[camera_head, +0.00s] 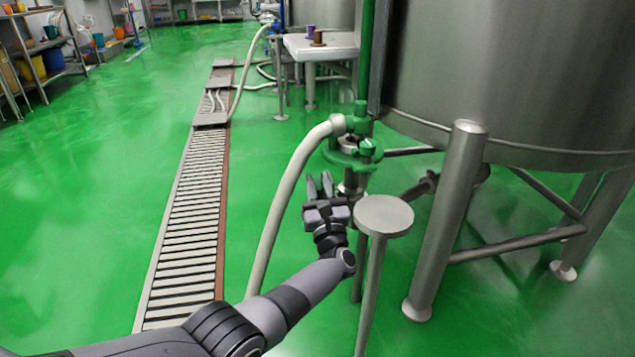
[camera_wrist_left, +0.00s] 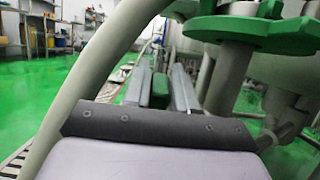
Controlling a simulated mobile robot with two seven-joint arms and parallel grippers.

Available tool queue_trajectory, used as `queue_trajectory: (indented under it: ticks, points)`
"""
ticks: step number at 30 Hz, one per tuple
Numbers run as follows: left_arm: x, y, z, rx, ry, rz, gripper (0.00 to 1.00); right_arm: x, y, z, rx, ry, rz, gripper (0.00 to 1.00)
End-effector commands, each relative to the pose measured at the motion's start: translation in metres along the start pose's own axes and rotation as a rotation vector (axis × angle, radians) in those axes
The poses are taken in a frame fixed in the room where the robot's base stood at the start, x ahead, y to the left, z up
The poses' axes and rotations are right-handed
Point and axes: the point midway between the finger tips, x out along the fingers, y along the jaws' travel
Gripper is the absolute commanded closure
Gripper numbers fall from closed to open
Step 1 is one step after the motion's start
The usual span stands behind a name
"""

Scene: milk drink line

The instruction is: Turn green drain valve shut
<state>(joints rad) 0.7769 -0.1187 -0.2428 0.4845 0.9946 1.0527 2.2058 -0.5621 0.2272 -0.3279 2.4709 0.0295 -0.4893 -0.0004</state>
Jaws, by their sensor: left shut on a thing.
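My left gripper (camera_head: 319,184) is low beside the steel pipe stand, just below and left of the green ring-shaped fitting (camera_head: 350,155). In the left wrist view its two grey fingers (camera_wrist_left: 168,85) are shut on a narrow dark green piece (camera_wrist_left: 159,90), which looks like the green drain valve's handle. The rest of that handle is hidden by the fingers and wrist. The green fitting also shows at the upper right of the left wrist view (camera_wrist_left: 255,35), above the fingers. My right gripper is not in view.
A pale hose (camera_head: 282,200) curves down from the fitting, left of my gripper. A round-topped steel post (camera_head: 384,215) stands close on the right. The large tank (camera_head: 510,80) and its legs fill the right side. A floor drain grate (camera_head: 190,225) and open green floor lie left.

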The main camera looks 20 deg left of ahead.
Motion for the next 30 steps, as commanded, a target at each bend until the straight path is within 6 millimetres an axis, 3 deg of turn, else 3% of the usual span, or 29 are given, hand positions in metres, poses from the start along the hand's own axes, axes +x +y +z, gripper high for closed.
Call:
queue_trajectory:
  ticks: [8,9,10,22,30]
  points:
    - [0.000,0.000,0.000,-0.001,0.000,0.001,1.00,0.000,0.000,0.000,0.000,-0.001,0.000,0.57]
    - [0.000,0.000,0.000,-0.001,0.000,0.001,0.61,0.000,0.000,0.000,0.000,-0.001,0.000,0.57]
    - [0.000,0.000,0.000,-0.001,0.000,0.001,0.53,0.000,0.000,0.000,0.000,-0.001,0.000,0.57]
    - [-0.005,0.000,0.001,-0.001,0.002,0.000,0.53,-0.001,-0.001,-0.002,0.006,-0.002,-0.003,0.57]
    - [-0.041,0.000,0.001,-0.001,0.004,0.000,0.53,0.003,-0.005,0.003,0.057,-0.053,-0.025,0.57]
